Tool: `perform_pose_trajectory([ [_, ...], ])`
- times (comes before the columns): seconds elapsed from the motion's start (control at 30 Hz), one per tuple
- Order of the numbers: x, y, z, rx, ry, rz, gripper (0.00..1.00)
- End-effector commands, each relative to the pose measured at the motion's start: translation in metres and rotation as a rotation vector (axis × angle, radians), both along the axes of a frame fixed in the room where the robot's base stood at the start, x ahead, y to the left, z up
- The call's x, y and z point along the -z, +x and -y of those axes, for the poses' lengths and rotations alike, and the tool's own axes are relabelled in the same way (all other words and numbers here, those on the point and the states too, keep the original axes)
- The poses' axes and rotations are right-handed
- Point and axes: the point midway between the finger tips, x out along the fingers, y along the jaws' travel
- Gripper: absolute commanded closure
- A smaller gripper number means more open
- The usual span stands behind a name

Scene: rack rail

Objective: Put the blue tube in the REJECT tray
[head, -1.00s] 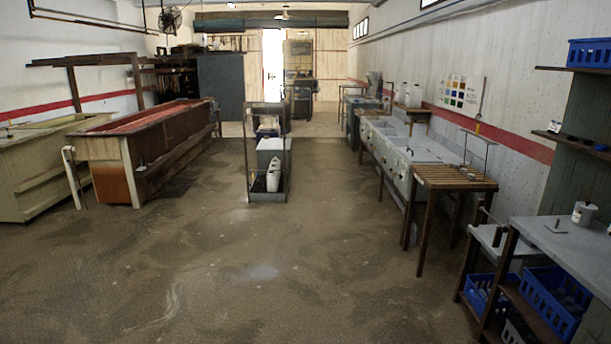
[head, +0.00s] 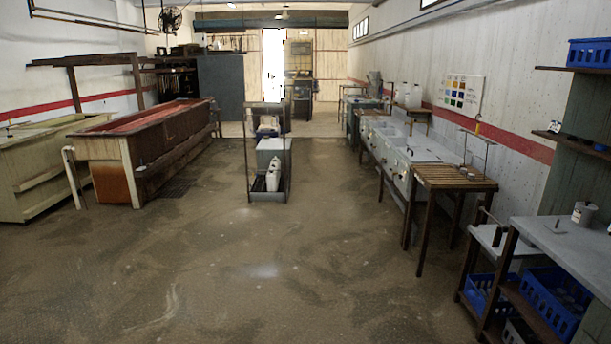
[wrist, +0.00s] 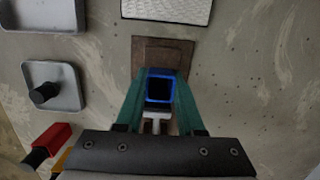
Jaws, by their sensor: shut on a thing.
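In the wrist view the blue tube (wrist: 160,74) is seen end-on, a bright blue square rim around a dark opening. My gripper (wrist: 160,90), with two teal fingers, is shut on it. A brown wooden block (wrist: 147,48) lies beyond and below the tube; I cannot tell whether the tube touches it. A grey tray (wrist: 68,71) at the left holds a black cylindrical thing (wrist: 43,94). Another grey tray (wrist: 40,26) is cut off at the top left. No REJECT label is readable on either tray. The head view shows neither my gripper nor the tube.
A pale textured pad (wrist: 165,8) lies at the top of the wrist view. A red thing (wrist: 52,140) and a yellow one (wrist: 60,163) are at the lower left. The worn grey surface right of the block is clear. The head view shows a workshop with benches and open floor (head: 250,270).

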Motion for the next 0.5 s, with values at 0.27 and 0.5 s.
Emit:
perform_pose_trajectory([
  [0.27, -0.028, 0.001, 0.0, 0.0, 0.002, 0.003, 1.0],
  [0.5, -0.054, 0.001, 0.0, 0.0, 0.001, 0.002, 1.0],
])
